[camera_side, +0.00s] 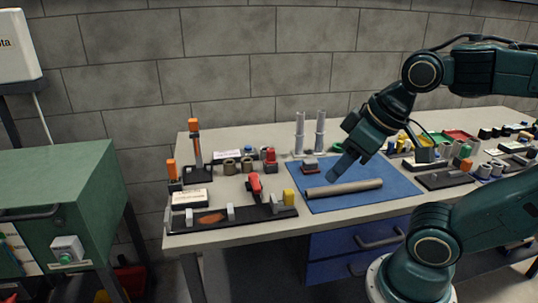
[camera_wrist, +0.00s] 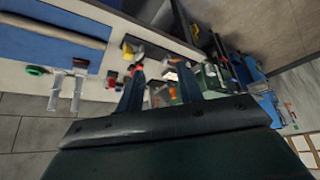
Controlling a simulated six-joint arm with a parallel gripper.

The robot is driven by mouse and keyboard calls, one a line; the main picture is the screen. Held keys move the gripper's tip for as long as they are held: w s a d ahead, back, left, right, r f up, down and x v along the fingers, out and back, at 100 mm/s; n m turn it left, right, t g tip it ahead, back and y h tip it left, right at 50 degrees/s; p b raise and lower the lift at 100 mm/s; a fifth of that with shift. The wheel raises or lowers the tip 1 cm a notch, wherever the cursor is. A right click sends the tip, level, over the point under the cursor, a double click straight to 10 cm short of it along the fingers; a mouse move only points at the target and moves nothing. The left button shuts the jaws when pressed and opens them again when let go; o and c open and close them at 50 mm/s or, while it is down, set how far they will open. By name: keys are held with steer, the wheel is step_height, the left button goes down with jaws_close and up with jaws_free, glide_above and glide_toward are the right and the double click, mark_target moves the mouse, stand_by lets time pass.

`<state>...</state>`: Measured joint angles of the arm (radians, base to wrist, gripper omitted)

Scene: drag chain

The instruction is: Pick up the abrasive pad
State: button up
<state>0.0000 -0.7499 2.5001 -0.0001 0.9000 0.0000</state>
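My gripper (camera_side: 334,176) is above the blue mat (camera_side: 396,187) in the side view, just behind the grey-brown tube. In the wrist view my gripper (camera_wrist: 160,76) has its two fingers apart with nothing held between them. I cannot surely tell which thing is the abrasive pad. A small grey block with a reddish top (camera_side: 310,166) sits at the mat's back left, left of my fingertips. A flat orange-brown patch (camera_side: 211,218) lies on the black tray (camera_side: 262,222) at the front left. Either is too small to identify.
The tube (camera_side: 344,188) lies across the mat. Two grey upright cylinders (camera_side: 320,130) stand behind it. Coloured bins (camera_side: 456,136) stand right. The mat's front is clear.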

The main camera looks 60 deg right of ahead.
steer(key=o, duration=0.7)
steer(key=shift+c, duration=0.2)
steer(key=w+d+r+n+g+h, duration=0.1)
steer(key=w+d+n+g, duration=0.3)
steer(key=w+d, duration=1.05)
steer(key=w+d+f+n, duration=0.1)
steer(key=d+f, duration=0.2)
steer(key=d, duration=0.3)
steer(key=w+d+f+n+g, duration=0.1)
steer(key=w+d+f+n, duration=0.1)
steer(key=d, duration=0.4)
steer(key=w+d+f+n+y, duration=0.1)
steer(key=w+d+f+n, duration=0.1)
steer(key=d+f, duration=0.2)
steer(key=d, duration=0.2)
steer(key=shift+d+f+g, duration=0.3)
steer(key=shift+d+f, duration=0.05)
